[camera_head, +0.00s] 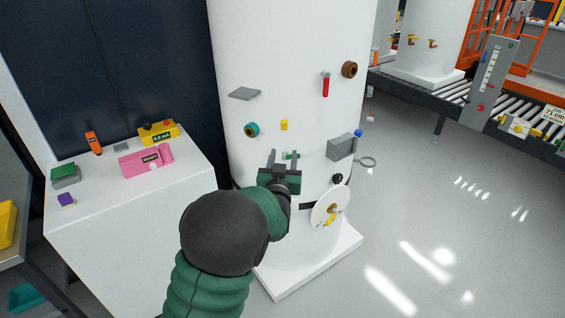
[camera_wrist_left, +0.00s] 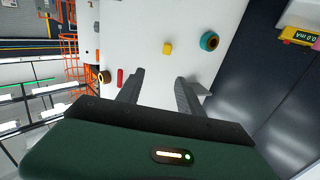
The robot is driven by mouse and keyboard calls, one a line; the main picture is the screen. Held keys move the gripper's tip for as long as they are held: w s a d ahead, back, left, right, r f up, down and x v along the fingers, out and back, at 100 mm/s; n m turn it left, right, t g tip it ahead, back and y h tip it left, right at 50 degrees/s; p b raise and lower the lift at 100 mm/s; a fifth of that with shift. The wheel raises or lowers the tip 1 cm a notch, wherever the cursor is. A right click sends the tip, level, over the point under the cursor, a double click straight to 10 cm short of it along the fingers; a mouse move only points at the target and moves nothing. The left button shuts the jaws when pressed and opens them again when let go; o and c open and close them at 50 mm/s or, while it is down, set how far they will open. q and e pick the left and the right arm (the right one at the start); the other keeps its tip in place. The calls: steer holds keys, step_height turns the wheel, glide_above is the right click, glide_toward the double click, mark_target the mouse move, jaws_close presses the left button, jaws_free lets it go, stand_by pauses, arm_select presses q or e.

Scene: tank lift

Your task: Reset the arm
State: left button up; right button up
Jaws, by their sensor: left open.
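My left gripper (camera_head: 283,160) is in front of the white tank column (camera_head: 285,60) in the head view, its green and black arm coming up from the bottom. Its two fingers are apart with nothing between them; they also show in the left wrist view (camera_wrist_left: 160,85), pointing at the white column. Near the fingers are a small yellow block (camera_head: 284,125) and a teal ring (camera_head: 251,130) on the column. Both appear ahead of the fingers in the left wrist view. My right gripper is in neither view.
A red-handled part (camera_head: 325,85), a brown ring (camera_head: 349,69), a grey box (camera_head: 341,147) and a white disc (camera_head: 331,207) project from the column. A white cabinet (camera_head: 130,225) at left bears a pink device (camera_head: 146,160) and a yellow meter (camera_head: 158,133). Open floor lies right.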

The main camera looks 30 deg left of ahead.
arm_select(q)
steer(key=s+d+f+m+g+h+p, duration=0.2)
steer(key=s+d+f+g+h+p, duration=0.25)
steer(key=s+d+f, duration=0.35)
steer(key=s+d+f+m+g+h+p, duration=0.1)
steer(key=s+d+g, duration=0.3)
steer(key=s, duration=0.7)
steer(key=s+d+f+m+g+h+p, duration=0.1)
steer(key=s+d+f+g, duration=0.3)
steer(key=s, duration=0.7)
steer(key=shift+d+m+g+h+p, duration=0.35)
steer(key=shift+d+m+g+h, duration=0.15)
steer(key=shift+g+h, duration=0.2)
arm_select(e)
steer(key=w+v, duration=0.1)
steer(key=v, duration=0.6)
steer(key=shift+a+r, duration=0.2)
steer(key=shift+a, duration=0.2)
arm_select(q)
steer(key=shift+a, duration=0.1)
